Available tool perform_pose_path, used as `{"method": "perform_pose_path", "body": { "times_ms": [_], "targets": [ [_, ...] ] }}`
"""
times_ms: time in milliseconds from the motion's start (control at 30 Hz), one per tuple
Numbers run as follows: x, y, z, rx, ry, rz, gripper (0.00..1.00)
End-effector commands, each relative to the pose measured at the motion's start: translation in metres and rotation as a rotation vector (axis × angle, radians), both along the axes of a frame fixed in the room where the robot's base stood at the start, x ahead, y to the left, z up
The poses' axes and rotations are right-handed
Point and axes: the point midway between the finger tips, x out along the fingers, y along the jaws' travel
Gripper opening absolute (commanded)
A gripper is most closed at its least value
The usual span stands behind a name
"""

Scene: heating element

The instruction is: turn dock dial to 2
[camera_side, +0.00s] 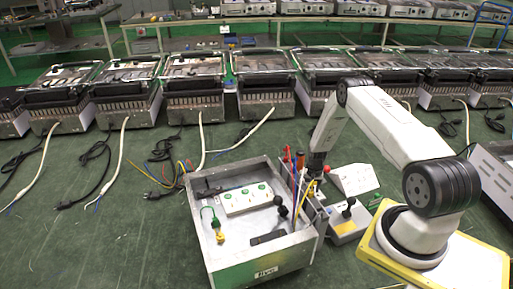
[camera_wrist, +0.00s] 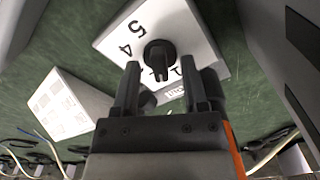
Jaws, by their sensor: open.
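The dial (camera_wrist: 159,54) is a black knob on a white plate (camera_wrist: 118,35) with printed numbers. A 5 and a 4 are readable on its left; other marks are partly covered by the knob and my fingers. My gripper (camera_wrist: 160,66) is open, with its two fingertips just below the knob in the wrist view, one toward each side. I cannot tell whether they touch it. In the side view my gripper (camera_side: 314,172) points down by the right wall of the metal tray, and I cannot make out the dial there.
A metal tray (camera_side: 290,255) holds a white strip (camera_side: 246,198) and loose parts. A white sloped box (camera_side: 354,180) stands right of my gripper, with a grey box bearing a black knob (camera_side: 348,206) in front. Heater units line the back.

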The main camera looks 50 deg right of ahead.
Motion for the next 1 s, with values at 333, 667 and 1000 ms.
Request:
{"method": "perform_pose_path", "body": {
  "times_ms": [333,667,1000],
  "targets": [
    [0.001,-0.001,0.01,-0.001,0.0,0.0,0.56],
    [0.001,-0.001,0.041,-0.001,-0.002,0.0,0.56],
    [0.0,0.0,0.072,-0.001,0.0,0.0,0.56]
  ]
}}
